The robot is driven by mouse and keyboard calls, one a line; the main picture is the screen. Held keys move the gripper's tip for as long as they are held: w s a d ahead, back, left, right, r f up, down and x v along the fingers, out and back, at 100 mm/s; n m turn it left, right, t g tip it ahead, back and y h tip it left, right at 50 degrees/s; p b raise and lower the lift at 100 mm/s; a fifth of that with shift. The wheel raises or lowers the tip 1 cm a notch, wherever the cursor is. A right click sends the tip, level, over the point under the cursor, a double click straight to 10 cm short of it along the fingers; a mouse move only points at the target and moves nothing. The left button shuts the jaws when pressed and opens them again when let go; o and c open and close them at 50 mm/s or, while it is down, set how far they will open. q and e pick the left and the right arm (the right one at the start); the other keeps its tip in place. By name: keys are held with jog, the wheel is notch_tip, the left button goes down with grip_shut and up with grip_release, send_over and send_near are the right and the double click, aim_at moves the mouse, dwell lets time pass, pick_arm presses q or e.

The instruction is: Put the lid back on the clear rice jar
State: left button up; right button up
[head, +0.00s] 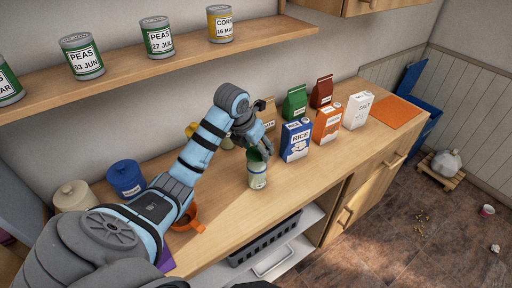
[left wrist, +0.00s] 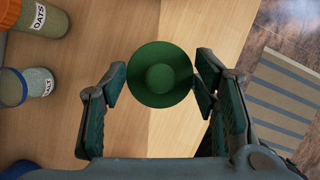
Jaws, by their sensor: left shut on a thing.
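The clear jar (head: 258,173) stands upright on the wooden counter in the head view, with pale contents and a label too small to read. A green round lid with a knob (left wrist: 160,75) lies between the fingers of my left gripper (left wrist: 158,80) in the left wrist view. My left gripper (head: 258,150) is shut on this lid, over the top of the jar. The lid hides the jar from the wrist camera. I cannot tell whether the lid touches the rim. My right gripper is in neither view.
A blue rice carton (head: 296,141), an orange carton (head: 327,124) and a white salt carton (head: 357,111) stand right of the jar. Lidded blue (head: 126,179) and cream (head: 73,196) canisters and an orange mug (head: 188,221) stand left. The counter right of the jar's front is bare.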

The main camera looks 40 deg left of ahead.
pick_arm(q)
jog(key=shift+f, duration=0.15)
dwell(0.7)
jog(key=o, duration=1.1)
jog(key=o, duration=0.5)
jog(key=shift+c, duration=0.2)
notch_tip(320, 180, up, 7)
jog(key=p, duration=0.7)
